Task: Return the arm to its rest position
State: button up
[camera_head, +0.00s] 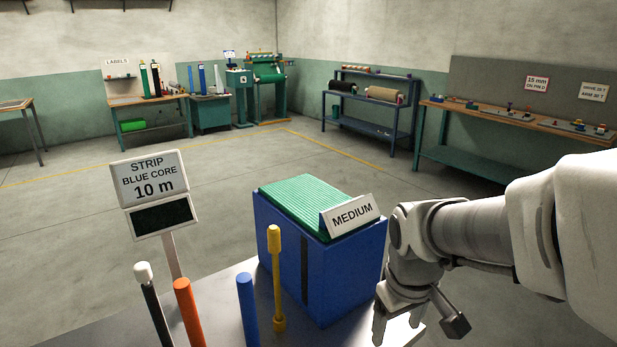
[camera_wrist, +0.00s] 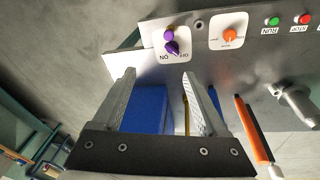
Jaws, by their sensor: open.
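My arm reaches in from the right in the head view. My gripper (camera_head: 399,330) points down beside the right side of a blue box (camera_head: 345,275), with its fingers apart and nothing visible between them. In the wrist view my gripper (camera_wrist: 158,82) also shows both fingers spread, with a blue surface (camera_wrist: 150,108) beyond the gap. The box has a green ribbed top (camera_head: 300,200) and a MEDIUM sign (camera_head: 352,215). I cannot tell whether the gripper touches the box.
Upright white-capped black, orange (camera_head: 188,312), blue (camera_head: 248,310) and yellow (camera_head: 277,280) rods stand close in front, near a STRIP BLUE CORE 10 m sign (camera_head: 150,178). The wrist view shows a control panel (camera_wrist: 197,60) with knobs and buttons. Workbenches line the walls; the floor between is clear.

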jog(key=s+r+m+t, duration=0.3)
jog(key=s+r+m, duration=0.1)
jog(key=s+r, duration=0.5)
jog(key=shift+s+a+r+y+p, duration=0.15)
jog(key=shift+s+a+y+p, duration=0.1)
jog(key=shift+y+p, duration=0.2)
jog(key=c, duration=0.4)
jog(key=shift+a, duration=0.2)
